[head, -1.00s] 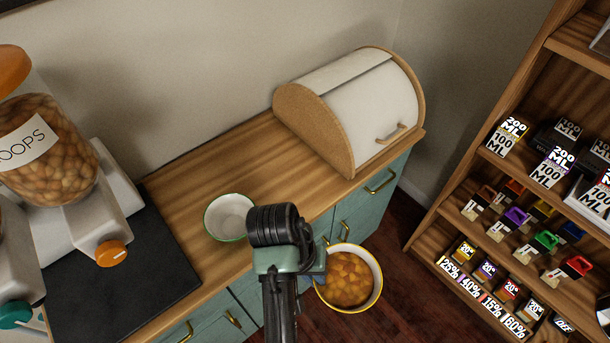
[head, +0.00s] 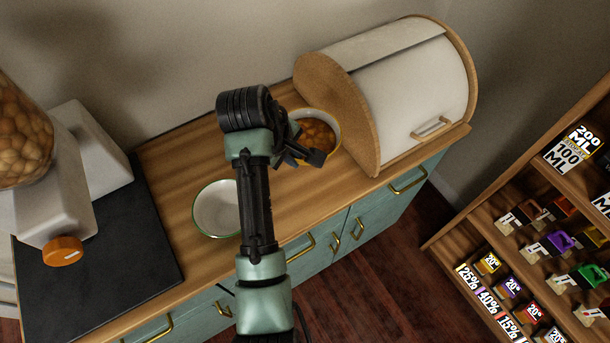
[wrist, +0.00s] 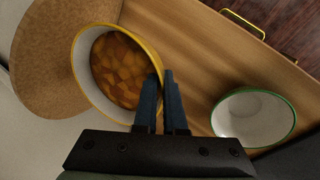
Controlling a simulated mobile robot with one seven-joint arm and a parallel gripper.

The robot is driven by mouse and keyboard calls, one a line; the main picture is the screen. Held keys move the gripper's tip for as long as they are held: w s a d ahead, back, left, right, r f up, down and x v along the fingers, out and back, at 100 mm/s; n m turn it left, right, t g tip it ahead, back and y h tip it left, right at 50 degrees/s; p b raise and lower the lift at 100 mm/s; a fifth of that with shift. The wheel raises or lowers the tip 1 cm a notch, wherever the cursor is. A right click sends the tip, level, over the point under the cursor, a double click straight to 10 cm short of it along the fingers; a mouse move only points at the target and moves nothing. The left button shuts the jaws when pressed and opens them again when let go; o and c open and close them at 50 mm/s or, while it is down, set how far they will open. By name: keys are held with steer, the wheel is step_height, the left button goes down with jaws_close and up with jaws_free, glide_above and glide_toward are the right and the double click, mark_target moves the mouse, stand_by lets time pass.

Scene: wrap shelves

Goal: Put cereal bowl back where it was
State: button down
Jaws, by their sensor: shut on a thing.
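The cereal bowl (head: 330,117), white with a yellow rim and filled with orange-brown cereal, is at the back of the wooden counter, against or close to the bread box's left side. My gripper (head: 305,150) is shut on its near rim. The arm hides the bowl's left part in the head view. In the wrist view the bowl (wrist: 85,70) is upright or nearly so, with the fingers (wrist: 162,90) at its right rim. I cannot tell whether its base touches the counter.
A white bowl with a green rim (head: 215,212) stands empty on the counter (head: 175,165), left of my arm. The bread box (head: 415,90) is closed at the right end. A cereal dispenser (head: 60,200) stands on a black mat at left. A shelf (head: 480,215) stands right.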

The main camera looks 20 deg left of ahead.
step_height(320, 180, down, 10)
steer(key=shift+w+a+r, duration=0.1)
steer(key=shift+a+r, duration=0.05)
steer(key=shift+r, duration=0.05)
stand_by(0.3)
steer(key=shift+f, duration=0.15)
steer(key=c, duration=1)
jaws_free()
steer(key=v, duration=1.2)
steer(key=shift+p, duration=0.4)
